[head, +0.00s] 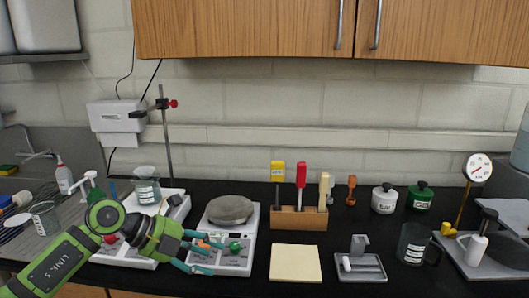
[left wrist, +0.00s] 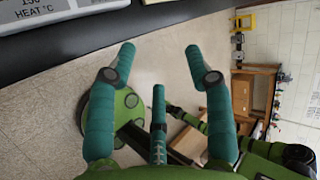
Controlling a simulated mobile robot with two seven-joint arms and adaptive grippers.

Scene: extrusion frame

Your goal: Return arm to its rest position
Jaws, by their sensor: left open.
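My left arm (head: 55,262), green and marked "LINK", comes in from the lower left in the head view. Its left gripper (head: 210,258) has teal fingers and is open and empty. In the head view it appears in front of the right-hand hot plate (head: 235,262), near its knobs. I cannot tell whether it touches the plate. In the left wrist view the spread fingers of the left gripper (left wrist: 160,52) have nothing between them, with bare floor behind. My right gripper does not show.
A grey round object (head: 229,209) rests on the right-hand hot plate. A beaker (head: 147,188) and a stand (head: 167,140) are behind my arm. A wooden tool block (head: 300,219), a yellow pad (head: 295,263) and a grey tray (head: 361,268) lie further right. The bench edge (left wrist: 90,32) crosses the wrist view.

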